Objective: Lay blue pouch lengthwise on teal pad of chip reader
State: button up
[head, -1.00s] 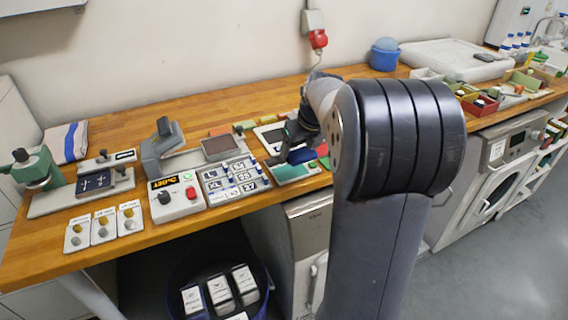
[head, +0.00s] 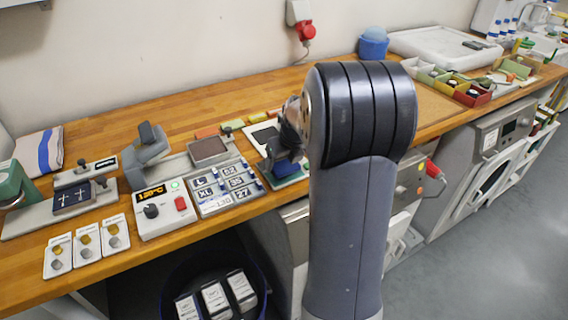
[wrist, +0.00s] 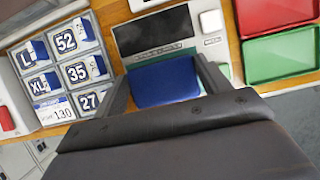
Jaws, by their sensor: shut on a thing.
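The blue pouch (wrist: 163,82) is held between the two fingers of my gripper (wrist: 165,88) in the wrist view, its long side running across from finger to finger. In the head view the pouch (head: 285,168) shows under my gripper (head: 284,148). It is over the teal pad (head: 292,183) of the chip reader and covers most of it. Whether it touches the pad I cannot tell. The chip reader (wrist: 126,44) has a dark screen and lies just beyond the pouch in the wrist view.
Size labels (wrist: 66,70) in a holder lie left of the reader. A red tray (wrist: 272,14) and a green tray (wrist: 282,56) lie to its right. A control box (head: 164,208) stands further left, and the bench's front edge is close by.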

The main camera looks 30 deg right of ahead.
jog(key=shift+f, duration=0.7)
jog(key=shift+f, duration=0.15)
jog(key=o, duration=1)
jog(key=shift+c, duration=0.2)
jog(key=v, duration=1.2)
jog(key=shift+w, duration=0.1)
